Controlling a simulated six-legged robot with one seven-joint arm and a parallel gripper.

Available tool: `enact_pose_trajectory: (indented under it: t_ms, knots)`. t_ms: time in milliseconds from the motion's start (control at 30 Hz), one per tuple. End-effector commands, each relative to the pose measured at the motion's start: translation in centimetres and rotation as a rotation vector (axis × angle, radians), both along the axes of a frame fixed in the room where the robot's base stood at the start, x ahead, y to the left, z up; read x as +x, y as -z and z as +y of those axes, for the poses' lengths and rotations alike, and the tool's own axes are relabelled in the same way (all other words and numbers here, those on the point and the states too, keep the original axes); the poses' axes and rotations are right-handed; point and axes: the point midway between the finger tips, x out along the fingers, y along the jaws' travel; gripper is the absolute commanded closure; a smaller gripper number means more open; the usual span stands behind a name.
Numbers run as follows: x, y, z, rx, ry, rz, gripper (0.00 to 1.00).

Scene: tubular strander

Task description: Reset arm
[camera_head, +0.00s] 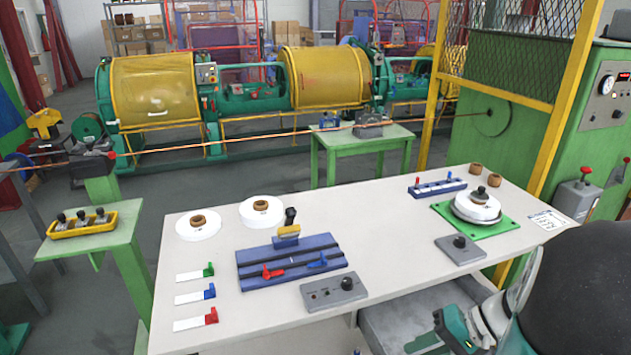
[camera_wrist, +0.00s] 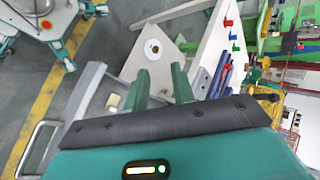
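My gripper (camera_wrist: 160,70) shows in the wrist view as two green fingers standing apart, with an empty gap between them. A part of my arm (camera_head: 462,325) shows at the lower right of the head view, low by the table's front edge. The fingertips cannot be made out there. In the wrist view the fingers point toward a pale panel with a white disc (camera_wrist: 153,48). I cannot tell whether they touch anything.
The white worktable (camera_head: 390,285) holds white spools (camera_head: 197,232), a blue slotted block (camera_head: 290,275), grey blocks, coloured tags and a green plate (camera_head: 447,215). A green side table (camera_head: 85,240) stands left. A yellow post (camera_head: 570,90) rises behind the table's right end.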

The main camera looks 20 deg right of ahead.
Motion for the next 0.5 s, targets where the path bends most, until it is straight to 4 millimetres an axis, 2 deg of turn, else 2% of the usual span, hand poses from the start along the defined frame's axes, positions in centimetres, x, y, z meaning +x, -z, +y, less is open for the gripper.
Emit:
enact_pose_trajectory:
  t_ms: [33,200,500]
  knots:
    - [0.4,-1.0,1.7,-0.057,-0.059,0.009,0.75]
    - [0.6,-3.5,6.0,-0.262,-0.196,0.042,0.75]
    - [0.4,-8.2,12.0,-0.648,-0.338,-0.071,0.75]
